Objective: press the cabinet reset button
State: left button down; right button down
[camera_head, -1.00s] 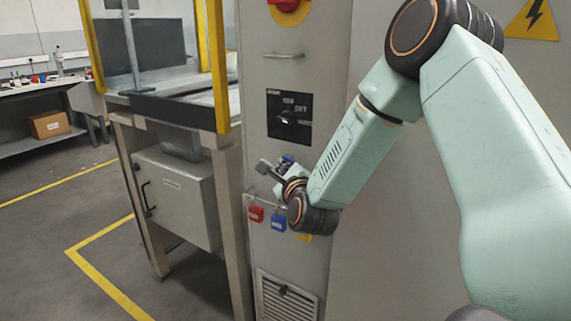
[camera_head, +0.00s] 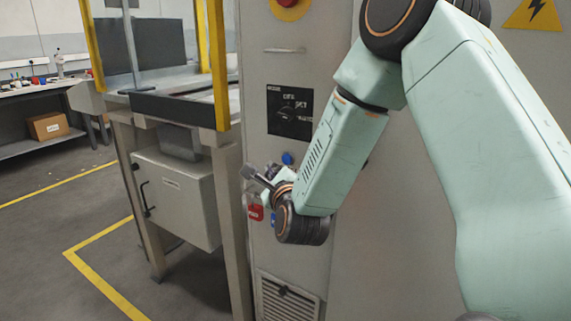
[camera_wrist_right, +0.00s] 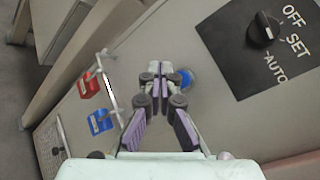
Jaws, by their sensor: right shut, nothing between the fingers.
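A round blue button (camera_head: 288,158) sits on the grey cabinet front (camera_head: 300,247), below the black switch panel. It also shows in the right wrist view (camera_wrist_right: 188,79), just right of my fingertips and partly hidden behind them. My right gripper (camera_head: 248,172) is in front of the cabinet, left of and slightly below the button in the head view. In the right wrist view its fingers (camera_wrist_right: 158,68) are shut and empty. I cannot tell whether they touch the cabinet. My left gripper is not in view.
The switch panel (camera_head: 290,112) has a rotary knob and lettering. A red padlock (camera_wrist_right: 88,85) and a blue padlock (camera_wrist_right: 100,121) hang from a bar close to the gripper. A red knob on a yellow disc (camera_head: 289,6) is higher up. A workstation with yellow posts (camera_head: 218,65) stands left.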

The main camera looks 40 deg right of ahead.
jog(key=shift+s+a+b, duration=0.2)
jog(key=shift+s+a, duration=0.05)
jog(key=shift+a, duration=0.3)
jog(key=shift+s+a+b, duration=0.15)
jog(key=shift+s+a, duration=0.05)
jog(key=shift+a, duration=0.3)
jog(key=s+a+f+n+g+y, duration=0.3)
jog(key=s+a+f+n, duration=0.15)
jog(key=f+n, duration=0.6)
jog(key=s+a+f+n+g+y, duration=0.2)
jog(key=s+a+f+n+g, duration=0.3)
jog(key=f+n, duration=0.55)
jog(key=s+f+n+g+p, duration=0.1)
jog(key=s+f+n+g, duration=0.1)
jog(key=s, duration=0.7)
jog(key=s+a+f+n+g+y, duration=0.1)
jog(key=s+f+n+g, duration=0.2)
jog(key=s+f, duration=0.3)
jog(key=s+a+f+n+g+p, duration=0.1)
jog(key=s+f+n+g, duration=0.2)
jog(key=s, duration=1.1)
jog(key=shift+f+n+p, duration=0.3)
jog(key=shift+f+n, duration=0.3)
jog(key=shift+f, duration=0.15)
